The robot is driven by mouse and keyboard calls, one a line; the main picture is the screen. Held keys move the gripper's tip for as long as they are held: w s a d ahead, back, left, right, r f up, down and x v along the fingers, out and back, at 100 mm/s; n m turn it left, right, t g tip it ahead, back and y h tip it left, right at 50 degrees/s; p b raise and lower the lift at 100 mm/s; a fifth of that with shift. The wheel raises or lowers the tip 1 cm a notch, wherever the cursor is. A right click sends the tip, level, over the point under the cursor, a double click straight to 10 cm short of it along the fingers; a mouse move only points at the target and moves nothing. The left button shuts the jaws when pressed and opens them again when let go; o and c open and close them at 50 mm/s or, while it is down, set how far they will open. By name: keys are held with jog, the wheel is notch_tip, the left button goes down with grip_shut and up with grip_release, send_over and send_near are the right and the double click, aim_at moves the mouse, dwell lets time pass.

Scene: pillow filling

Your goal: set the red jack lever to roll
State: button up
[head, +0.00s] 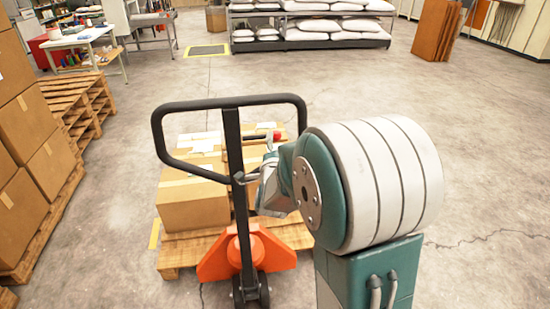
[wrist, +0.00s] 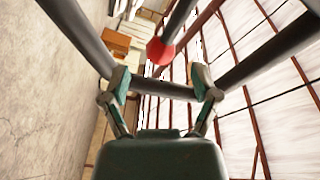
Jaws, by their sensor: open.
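The pallet jack's black loop handle (head: 232,101) stands upright in the head view, above its orange base (head: 246,252). The jack lever ends in a red knob (head: 276,135), just right of the handle's post. In the wrist view the red knob (wrist: 160,51) is ahead of my gripper (wrist: 160,92), centred between the fingers, with a dark rod (wrist: 180,18) running up from it. My gripper is open and the knob is beyond its fingertips. In the head view my gripper (head: 262,168) is partly hidden beside the post, below the knob. A dark handle bar crosses behind the fingers in the wrist view.
Cartons (head: 195,203) sit on a wooden pallet (head: 183,252) behind the handle. Stacked cartons (head: 27,128) stand on the left, with wooden pallets (head: 82,100) beyond. A shelf of white sacks (head: 310,40) is at the back. The floor on the right is open.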

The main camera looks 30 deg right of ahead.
jog(key=v, duration=0.7)
jog(key=shift+f, duration=0.1)
